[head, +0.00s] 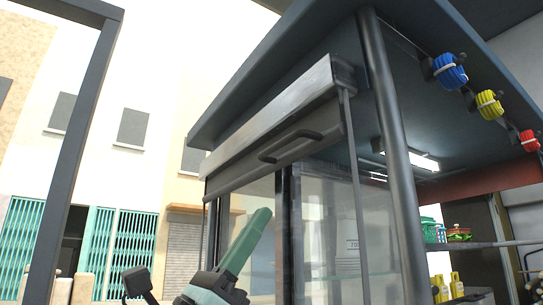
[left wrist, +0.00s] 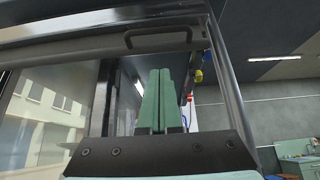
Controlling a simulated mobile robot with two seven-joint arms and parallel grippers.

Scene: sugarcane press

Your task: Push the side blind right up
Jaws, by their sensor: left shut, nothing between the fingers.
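The side blind (head: 240,163) is a grey slatted panel hanging just under its metal housing (head: 270,108) below the stall roof. Its dark handle (head: 290,147) is on the lower part of the panel, and the handle also shows at the top of the left wrist view (left wrist: 160,31). Only a short stretch of blind is down; the opening under it is uncovered. My left gripper (head: 262,214) is shut and empty, its green fingers pointing up below the handle, apart from it in the picture. The fingers also show in the left wrist view (left wrist: 157,85). My right gripper is not in view.
A grey post (head: 391,130) and a thin side rail (head: 356,190) stand right of the blind. Glass panes (head: 325,230) are below it. The roof (head: 235,85) overhangs above. Shelves with bottles (head: 457,285) are at the right. Blue, yellow and red coils hang under the roof.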

